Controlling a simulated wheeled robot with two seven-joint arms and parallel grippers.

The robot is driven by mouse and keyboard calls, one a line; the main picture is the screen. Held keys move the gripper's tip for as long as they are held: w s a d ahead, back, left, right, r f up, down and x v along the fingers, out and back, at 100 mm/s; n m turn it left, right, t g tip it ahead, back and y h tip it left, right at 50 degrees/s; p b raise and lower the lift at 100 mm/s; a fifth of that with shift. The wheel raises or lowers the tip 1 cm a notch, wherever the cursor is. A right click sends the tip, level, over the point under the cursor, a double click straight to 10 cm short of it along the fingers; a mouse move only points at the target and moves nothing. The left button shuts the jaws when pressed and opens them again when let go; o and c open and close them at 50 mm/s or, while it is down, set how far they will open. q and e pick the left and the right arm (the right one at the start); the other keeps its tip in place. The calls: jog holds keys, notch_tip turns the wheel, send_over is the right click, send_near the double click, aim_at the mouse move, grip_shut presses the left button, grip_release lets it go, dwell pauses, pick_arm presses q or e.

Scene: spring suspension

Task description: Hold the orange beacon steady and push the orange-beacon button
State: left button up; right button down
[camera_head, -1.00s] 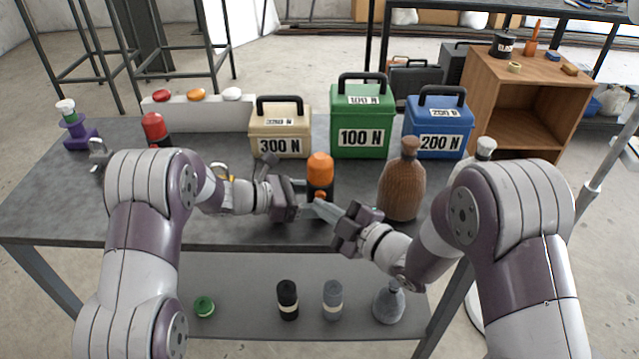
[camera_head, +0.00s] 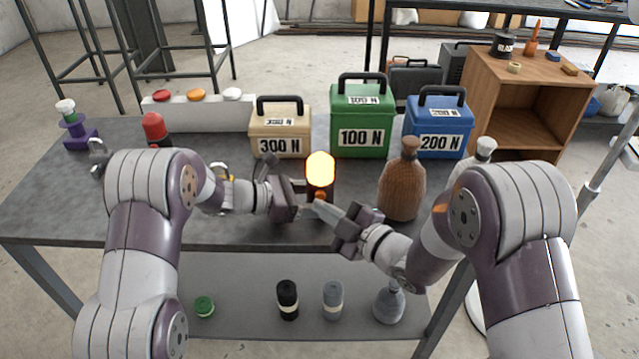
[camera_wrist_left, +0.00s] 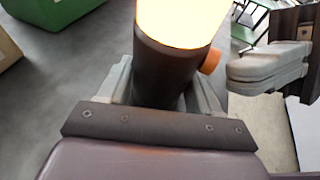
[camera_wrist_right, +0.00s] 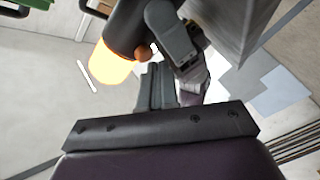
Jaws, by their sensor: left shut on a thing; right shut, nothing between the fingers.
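The orange beacon (camera_head: 320,170) stands upright on the table, its dome glowing bright yellow-orange above a dark body. It also shows in the left wrist view (camera_wrist_left: 165,70) and in the right wrist view (camera_wrist_right: 112,58). My left gripper (camera_head: 300,190) is shut on the beacon's dark body, one finger on each side in the left wrist view. The small orange button (camera_wrist_left: 210,61) sticks out from the body's side. My right gripper (camera_head: 318,207) is shut and empty, its fingertips at the button; whether they touch it is hard to tell.
Tan (camera_head: 281,130), green (camera_head: 362,130) and blue (camera_head: 438,130) cases stand behind the beacon. A brown ribbed bottle (camera_head: 402,185) is close on the right. A red beacon (camera_head: 155,128) stands at the left. The lower shelf (camera_head: 245,320) holds several small items.

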pick_arm(q)
jog(key=o, duration=0.9)
pick_arm(e)
jog(key=s, duration=0.6)
